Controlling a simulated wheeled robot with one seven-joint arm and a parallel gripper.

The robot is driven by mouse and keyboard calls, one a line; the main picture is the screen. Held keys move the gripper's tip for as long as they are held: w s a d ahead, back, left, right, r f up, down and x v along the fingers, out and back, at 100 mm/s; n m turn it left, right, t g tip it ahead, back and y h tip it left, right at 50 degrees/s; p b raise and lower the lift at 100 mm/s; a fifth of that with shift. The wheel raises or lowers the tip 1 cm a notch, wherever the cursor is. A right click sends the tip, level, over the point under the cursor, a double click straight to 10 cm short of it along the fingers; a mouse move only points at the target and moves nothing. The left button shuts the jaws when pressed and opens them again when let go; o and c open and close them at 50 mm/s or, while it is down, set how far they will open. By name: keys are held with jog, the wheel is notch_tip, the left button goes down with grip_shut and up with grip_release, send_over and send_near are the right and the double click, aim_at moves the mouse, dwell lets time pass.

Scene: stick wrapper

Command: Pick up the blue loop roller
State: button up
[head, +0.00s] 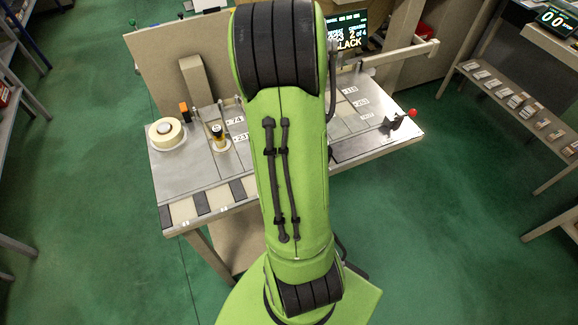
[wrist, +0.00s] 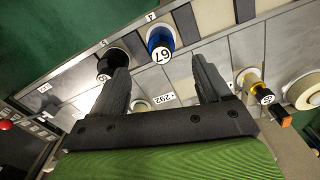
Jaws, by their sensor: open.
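The blue loop roller (wrist: 160,40) shows in the wrist view with a white end marked 67. It stands on the grey worktop beyond my gripper (wrist: 162,68). The gripper's two dark fingers are spread apart, with nothing visible held between them. In the picture the roller lies between the finger directions, a little past the tips. A black roller (wrist: 112,62) stands beside the left finger, partly covered by it; I cannot tell whether they touch. In the head view my green arm hides the gripper and the blue roller.
A yellow and black roller (head: 219,138) and a pale tape roll (head: 166,133) stand on the left of the worktop (head: 178,170). An orange and black item (head: 184,112) is behind them. A red knob (head: 412,112) is at the right edge. Shelves (head: 520,105) line the right.

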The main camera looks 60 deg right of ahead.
jog(key=f+b, duration=0.1)
jog(key=f, duration=0.4)
jog(key=f+b, duration=0.1)
jog(key=f, duration=0.5)
jog(key=shift+w+d+f, duration=0.1)
jog(key=shift+w+f, duration=0.1)
jog(key=shift+f, duration=0.1)
jog(key=c, duration=1.2)
